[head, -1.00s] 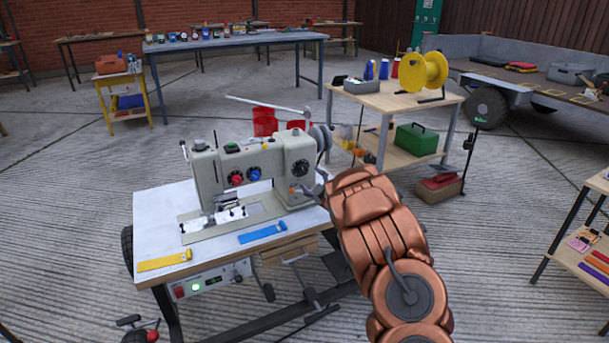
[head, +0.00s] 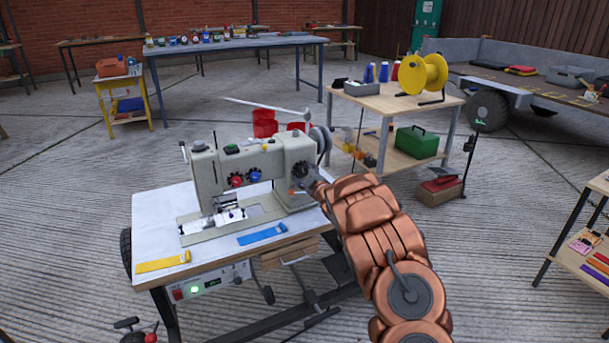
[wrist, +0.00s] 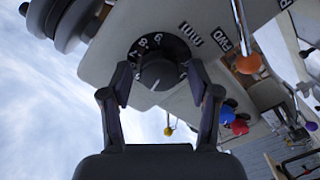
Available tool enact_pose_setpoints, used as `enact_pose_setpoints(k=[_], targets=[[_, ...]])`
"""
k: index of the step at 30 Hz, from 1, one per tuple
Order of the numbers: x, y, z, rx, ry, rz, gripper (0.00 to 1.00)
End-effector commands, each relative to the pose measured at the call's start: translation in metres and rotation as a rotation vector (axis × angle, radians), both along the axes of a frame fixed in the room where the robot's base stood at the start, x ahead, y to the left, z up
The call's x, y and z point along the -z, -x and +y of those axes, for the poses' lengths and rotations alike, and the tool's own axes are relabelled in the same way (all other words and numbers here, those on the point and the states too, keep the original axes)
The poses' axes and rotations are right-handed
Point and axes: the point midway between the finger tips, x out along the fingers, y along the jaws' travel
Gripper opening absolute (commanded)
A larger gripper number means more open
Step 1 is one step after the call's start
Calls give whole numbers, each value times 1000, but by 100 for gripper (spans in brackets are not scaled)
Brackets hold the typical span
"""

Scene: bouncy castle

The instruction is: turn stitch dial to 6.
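The stitch dial (head: 300,169) is a black round dial at the right end of the grey sewing machine (head: 213,172). In the wrist view the dial (wrist: 158,72) has white numerals around its rim and a dark central knob with a white mark near its lower edge in the picture. My gripper (wrist: 160,82) is open, with one finger on each side of the knob and small gaps visible. In the head view my gripper (head: 312,177) is at the dial and partly covers it. Some numerals are too small or hidden to read.
An orange ball-ended lever (wrist: 249,63) is close by in the wrist view. The handwheel (head: 322,140) is above right of the dial. The machine stands on a white table (head: 160,220).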

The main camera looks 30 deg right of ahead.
Motion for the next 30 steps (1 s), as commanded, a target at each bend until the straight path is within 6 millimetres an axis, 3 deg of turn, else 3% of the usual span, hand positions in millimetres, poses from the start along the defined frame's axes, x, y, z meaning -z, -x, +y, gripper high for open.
enact_pose_setpoints(k=[2, 15, 23, 30], targets=[[0, 0, 0, 0, 0, 0, 50], [0, 0, 0, 0, 0, 0, 5], [-2, 0, 0, -1, -31, -2, 5], [-7, 0, 1, -1, -156, -14, 5]])
